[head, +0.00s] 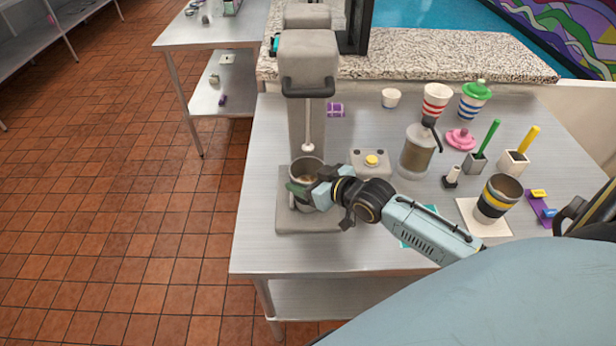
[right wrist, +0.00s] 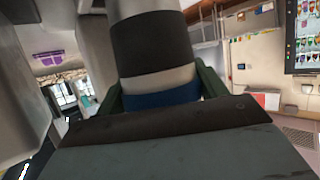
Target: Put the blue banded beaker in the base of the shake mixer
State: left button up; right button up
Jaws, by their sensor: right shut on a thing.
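The shake mixer is a tall grey machine with a head (head: 308,62), a thin spindle (head: 308,128) and a flat base (head: 315,227) at the table's left front. The blue banded beaker (head: 306,167) is a metal cup, upright over the base and below the spindle tip. My right gripper (head: 305,192) is shut around its side. The right wrist view shows the beaker (right wrist: 160,92) between the green fingers, with its blue, pale and dark bands. The gripper hides its lower part, so I cannot tell whether it touches the base. My left gripper is not in view.
A yellow banded beaker (head: 496,199) stands on a white mat at the right. A grey box with a yellow button (head: 370,161), a dispenser (head: 417,152), striped cups (head: 435,102) and scoop holders (head: 513,163) stand behind my right arm. The table's left edge is close to the mixer.

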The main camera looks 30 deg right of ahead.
jog(key=o, duration=1.3)
jog(key=shift+o, duration=0.4)
jog(key=shift+f, duration=0.15)
jog(key=v, duration=1.3)
jog(key=shift+s, duration=0.2)
